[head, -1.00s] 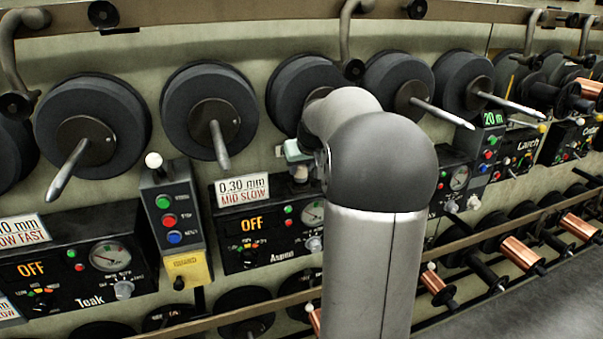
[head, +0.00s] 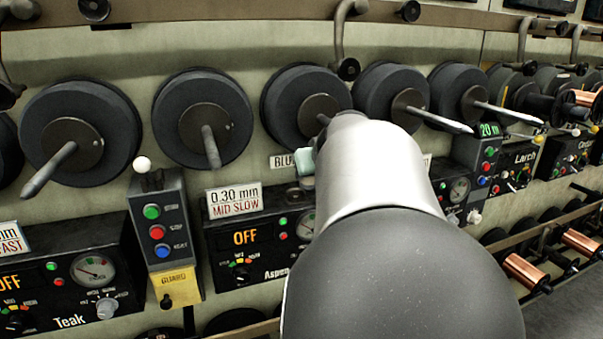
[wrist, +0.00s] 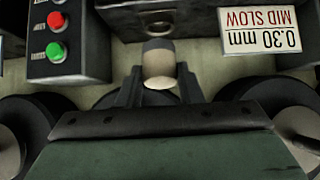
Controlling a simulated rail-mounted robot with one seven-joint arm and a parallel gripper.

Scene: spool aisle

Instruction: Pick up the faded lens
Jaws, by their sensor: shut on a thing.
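The faded lens (wrist: 159,64) is a small rounded piece, cream on its near part and grey on its far part. In the wrist view it sits between the two dark fingers of my gripper (wrist: 159,78), which are shut on it.
The Aspen box (head: 245,240) with its 0.30 mm sign (head: 234,199) is left of my arm. A button box (head: 157,225) with a yellow guard stands further left, beside the Teak box (head: 70,270). Spindles (head: 211,147) jut from the large dark spools.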

